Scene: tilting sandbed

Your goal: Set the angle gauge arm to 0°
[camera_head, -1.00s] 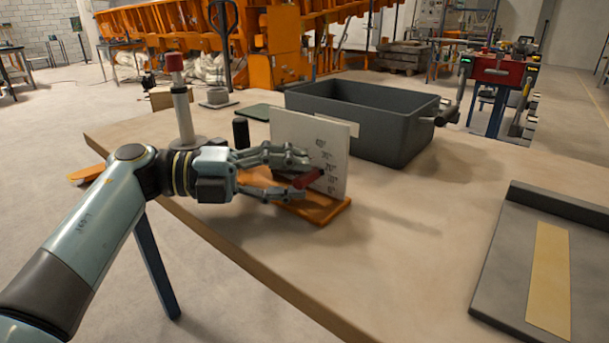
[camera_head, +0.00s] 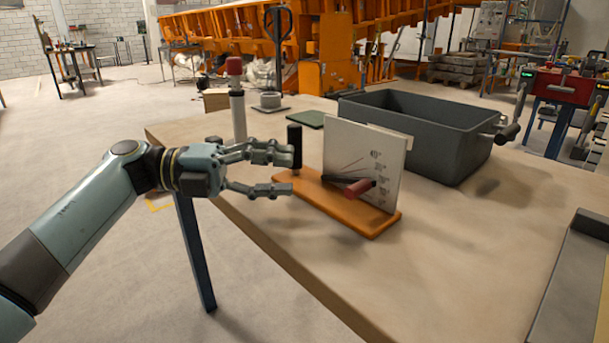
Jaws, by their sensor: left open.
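The angle gauge stands on the table with an orange base (camera_head: 378,221) and an upright white scale plate (camera_head: 365,150) bearing dark marks. Its arm, with a red handle (camera_head: 359,188), sits low across the plate. The dark numbers are too small to read here, so the exact angle cannot be told. A black upright knob (camera_head: 295,146) stands at the base's left end. My left gripper (camera_head: 291,172) is open and empty, left of the plate and the red handle, with its upper finger beside the black knob. My right gripper is not in view.
A grey bin (camera_head: 430,145) stands behind the gauge. A red-topped post (camera_head: 237,105) stands behind my left gripper. A grey tray (camera_head: 570,270) lies at the right. The table (camera_head: 440,260) is clear in front of the gauge.

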